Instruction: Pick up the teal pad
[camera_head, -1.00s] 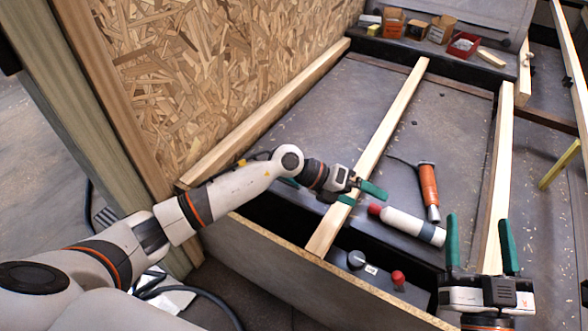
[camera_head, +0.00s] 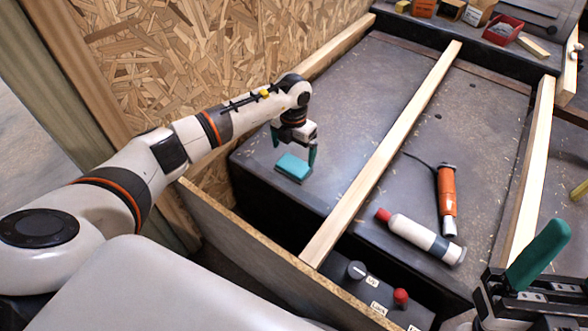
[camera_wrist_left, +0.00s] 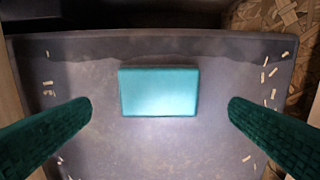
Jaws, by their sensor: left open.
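The teal pad (camera_head: 293,168) is a small flat block lying on the dark grey surface in the left bay, between the chipboard wall and a wooden batten. In the left wrist view the pad (camera_wrist_left: 159,92) lies flat, centred between the fingers and apart from both. My left gripper (camera_head: 294,152) is open, pointing down over the pad, with its green fingers on either side. It also shows in the left wrist view (camera_wrist_left: 160,116). My right gripper (camera_head: 520,285) is at the bottom right corner, partly cut off, with one green finger clearly showing.
A wooden batten (camera_head: 385,150) runs right of the pad's bay. Beyond it lie an orange tool (camera_head: 446,195) and a white bottle with a red cap (camera_head: 420,237). A chipboard wall (camera_head: 200,70) stands at left. A red bin (camera_head: 502,30) is at the back.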

